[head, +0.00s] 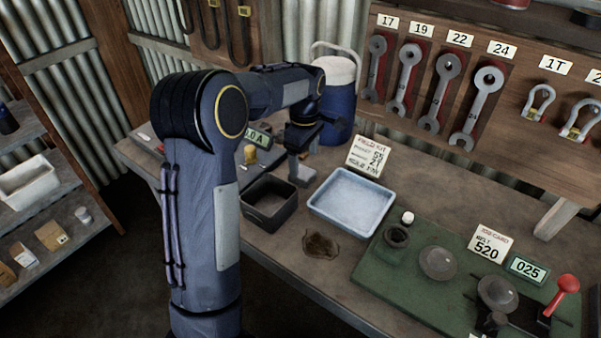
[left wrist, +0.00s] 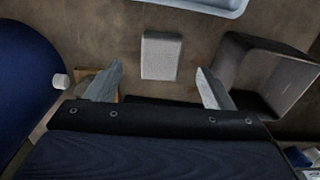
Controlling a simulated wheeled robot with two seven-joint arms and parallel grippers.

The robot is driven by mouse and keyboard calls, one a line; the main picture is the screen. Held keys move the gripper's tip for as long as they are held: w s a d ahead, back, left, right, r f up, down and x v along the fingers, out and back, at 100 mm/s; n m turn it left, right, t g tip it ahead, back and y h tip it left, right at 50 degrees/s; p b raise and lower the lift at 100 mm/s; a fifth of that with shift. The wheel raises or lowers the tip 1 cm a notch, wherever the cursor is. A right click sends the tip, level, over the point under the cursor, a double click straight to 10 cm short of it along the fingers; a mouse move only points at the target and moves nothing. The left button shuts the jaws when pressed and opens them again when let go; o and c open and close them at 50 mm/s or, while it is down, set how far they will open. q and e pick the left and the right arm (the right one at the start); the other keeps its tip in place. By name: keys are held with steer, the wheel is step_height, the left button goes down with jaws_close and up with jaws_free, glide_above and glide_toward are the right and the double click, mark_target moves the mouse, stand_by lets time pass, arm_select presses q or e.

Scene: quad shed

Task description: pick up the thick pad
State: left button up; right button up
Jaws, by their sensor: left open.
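A light grey, block-like pad (left wrist: 161,56) lies flat on the bench in the left wrist view. In the head view the pad (head: 305,178) shows partly, between the black bin and the pale blue tray, with my gripper over it. My left gripper (head: 301,140) is above the bench there. In the left wrist view its two fingers (left wrist: 160,74) are spread wide and empty, with the pad lying ahead between their tips, apart from both. The exact height gap is hard to tell. My right gripper is not in view.
The black open bin (head: 270,204) stands left of the pad, the pale blue tray (head: 352,200) right of it. A blue jug (head: 338,103) stands behind. A sign card (head: 368,157) stands behind the tray. A green mat (head: 400,280) with metal parts lies at right.

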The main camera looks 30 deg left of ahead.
mark_target(302, 172)
arm_select(q)
steer(key=f, duration=0.5)
steer(key=shift+a+f+p, duration=0.2)
steer(key=shift+f+p, duration=0.05)
steer(key=shift+p, duration=0.15)
steer(key=c, duration=1)
steer(key=shift+c, duration=0.2)
steer(key=shift+r, duration=0.2)
